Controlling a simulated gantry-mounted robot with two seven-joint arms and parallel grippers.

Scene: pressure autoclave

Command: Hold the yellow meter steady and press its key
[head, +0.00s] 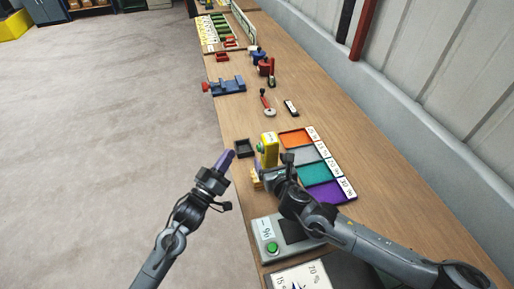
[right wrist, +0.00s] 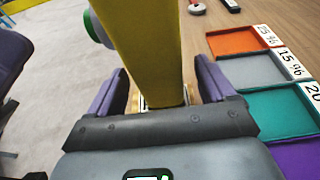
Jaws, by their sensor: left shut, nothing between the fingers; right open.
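The yellow meter (head: 268,150) stands upright near the table's left edge, and it also shows in the right wrist view (right wrist: 148,45). Its round green key (head: 260,147) is on the side facing left; it shows at the upper left of the right wrist view (right wrist: 98,28). My right gripper (right wrist: 160,88) is open, with one purple finger on each side of the meter and gaps visible. In the head view the right gripper (head: 273,173) covers the meter's lower part. My left gripper (head: 225,159) is shut and empty, left of the meter and apart from it.
Coloured trays, such as the orange one (head: 296,138), with number labels lie to the right. A scale with a green button (head: 272,247) is in front. A blue vise (head: 228,86) stands further back.

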